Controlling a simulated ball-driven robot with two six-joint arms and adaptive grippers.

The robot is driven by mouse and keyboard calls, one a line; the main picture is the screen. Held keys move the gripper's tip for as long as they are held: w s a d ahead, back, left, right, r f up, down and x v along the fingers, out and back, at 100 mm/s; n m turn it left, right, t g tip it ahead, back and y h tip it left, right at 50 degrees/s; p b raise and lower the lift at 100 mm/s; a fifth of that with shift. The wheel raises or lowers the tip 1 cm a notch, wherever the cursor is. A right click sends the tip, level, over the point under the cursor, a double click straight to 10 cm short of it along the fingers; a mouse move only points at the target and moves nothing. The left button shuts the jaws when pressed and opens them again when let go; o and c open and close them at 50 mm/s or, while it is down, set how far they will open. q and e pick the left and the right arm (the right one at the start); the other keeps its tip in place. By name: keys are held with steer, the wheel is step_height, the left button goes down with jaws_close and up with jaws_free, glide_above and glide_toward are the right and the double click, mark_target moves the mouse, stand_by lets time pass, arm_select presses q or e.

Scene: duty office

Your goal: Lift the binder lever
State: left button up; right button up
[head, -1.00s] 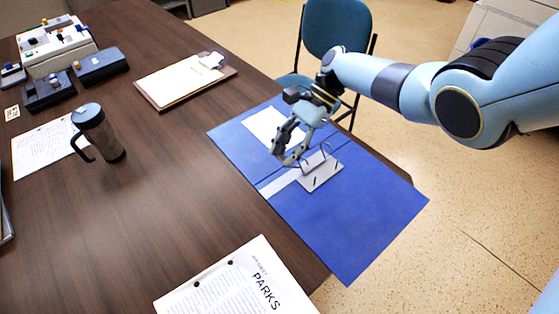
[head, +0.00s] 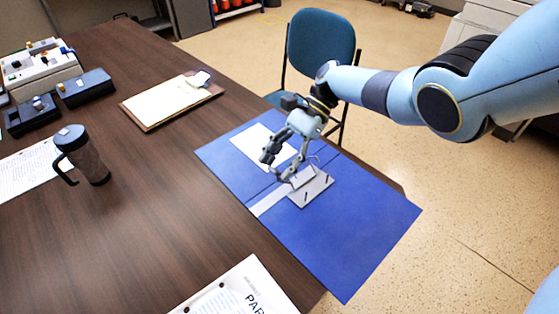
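The blue binder (head: 345,235) lies open and flat at the right edge of the dark table. A metal ring plate (head: 318,189) with thin rings is fixed near its spine. My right gripper (head: 279,166) is above the binder, just left of the ring plate, with its fingers pointing down. Its fingers look apart, with nothing clearly held between them. The lever is too small and too hidden by the fingers to make out, so I cannot tell whether they touch it. My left gripper is out of view.
A white sheet (head: 258,146) lies on the binder's far cover. A clipboard (head: 165,103), a travel mug (head: 82,158) and printed pages (head: 238,292) lie around on the table. A blue chair (head: 320,50) stands beyond the table edge. The table's middle is clear.

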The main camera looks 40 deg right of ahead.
steer(key=v, duration=1.2)
stand_by(0.5)
